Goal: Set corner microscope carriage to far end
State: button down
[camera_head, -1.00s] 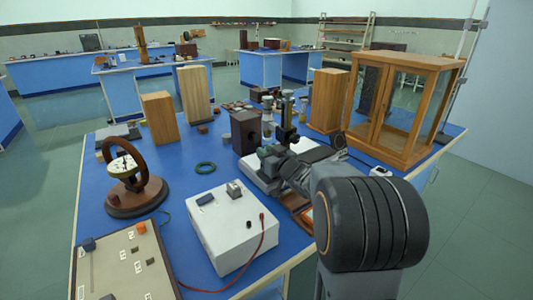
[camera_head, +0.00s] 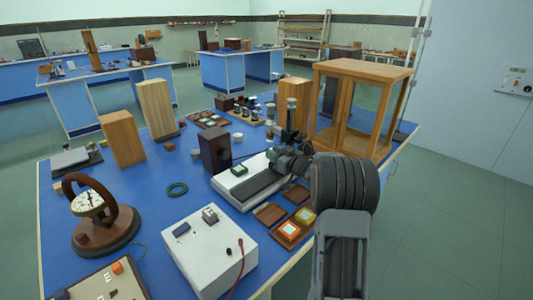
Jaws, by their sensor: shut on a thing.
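The microscope (camera_head: 289,121) stands upright on its carriage, toward the far right end of a long dark rail on a white base (camera_head: 224,187). The bare dark rail (camera_head: 252,184) shows on the near left side of it. My gripper (camera_head: 282,158) is at the lower part of the microscope, shut on the carriage. The fingertips and the grasped part are small and partly hidden by my wrist. The far end of the rail is also hidden behind the gripper and microscope.
A glass-fronted wooden case (camera_head: 357,105) stands close behind and right. A dark block (camera_head: 215,150) stands left of the base.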

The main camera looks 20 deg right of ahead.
jog(key=shift+w+d+r, duration=0.1)
jog(key=shift+w+d, duration=0.05)
jog(key=shift+d, duration=0.5)
jog(key=c, duration=0.9)
grip_release()
jog(key=shift+d, duration=0.15)
jog(key=shift+w, duration=0.1)
jog(key=v, duration=1.3)
jog(key=shift+s, duration=0.4)
